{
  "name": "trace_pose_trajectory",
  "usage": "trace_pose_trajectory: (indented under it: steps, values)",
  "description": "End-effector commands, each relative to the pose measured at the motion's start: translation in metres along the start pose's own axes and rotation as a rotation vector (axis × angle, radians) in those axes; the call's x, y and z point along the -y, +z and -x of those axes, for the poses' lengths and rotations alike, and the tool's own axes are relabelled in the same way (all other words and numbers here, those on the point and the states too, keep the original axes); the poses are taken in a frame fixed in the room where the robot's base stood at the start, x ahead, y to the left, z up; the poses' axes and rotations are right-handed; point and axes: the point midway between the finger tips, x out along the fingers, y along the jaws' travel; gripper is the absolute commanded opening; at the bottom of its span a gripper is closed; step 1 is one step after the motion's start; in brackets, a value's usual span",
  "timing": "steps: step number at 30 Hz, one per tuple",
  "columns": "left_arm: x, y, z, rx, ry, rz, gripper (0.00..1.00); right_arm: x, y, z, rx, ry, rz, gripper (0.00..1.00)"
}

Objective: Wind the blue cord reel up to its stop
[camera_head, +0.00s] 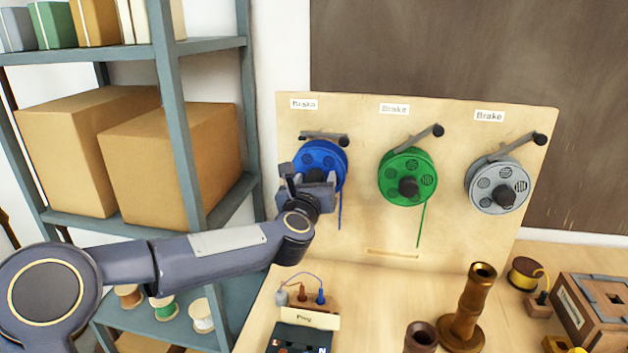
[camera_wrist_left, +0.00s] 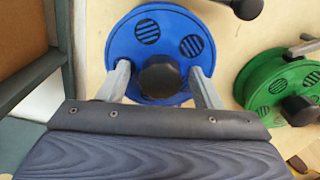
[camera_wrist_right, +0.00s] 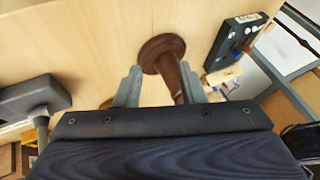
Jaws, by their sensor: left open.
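The blue cord reel (camera_head: 322,157) is mounted at the left of the upright wooden board, with its blue cord (camera_head: 340,211) hanging down. Its brake lever (camera_head: 322,137) lies nearly level above it. My left gripper (camera_head: 312,188) is open in front of the reel. In the left wrist view, its fingers (camera_wrist_left: 160,72) stand on either side of the reel's black knob (camera_wrist_left: 160,77); I cannot tell whether they touch it. My right gripper (camera_wrist_right: 160,82) is open over the table, with a brown turned post (camera_wrist_right: 168,62) seen between and behind its fingers.
A green reel (camera_head: 400,165) and a grey reel (camera_head: 490,176) hang to the right, their brake levers tilted up. A bronze lamp post (camera_head: 474,300), a plug block (camera_head: 312,318) and a wooden crate (camera_head: 597,310) stand on the table. Shelves (camera_head: 180,140) are at the left.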

Motion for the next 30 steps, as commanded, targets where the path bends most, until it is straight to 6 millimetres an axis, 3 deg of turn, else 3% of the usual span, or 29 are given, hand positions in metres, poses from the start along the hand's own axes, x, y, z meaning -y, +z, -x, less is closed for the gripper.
trace_pose_trajectory:
  steps: [1,11,20,30]
  values:
    - [0.000,0.000,0.000,0.000,0.000,0.000,0.56,0.000,0.000,0.000,0.000,0.000,0.000,0.36]
    - [0.000,0.000,0.000,0.000,0.000,0.000,0.14,0.000,0.000,0.000,0.000,0.000,0.000,0.36]
    - [0.000,-0.001,0.001,0.000,0.000,-0.039,0.14,-0.001,0.002,-0.003,0.000,0.000,0.000,0.36]
    - [0.001,-0.002,0.001,0.001,-0.002,-0.261,0.14,-0.006,0.007,-0.014,0.000,0.000,0.000,0.36]
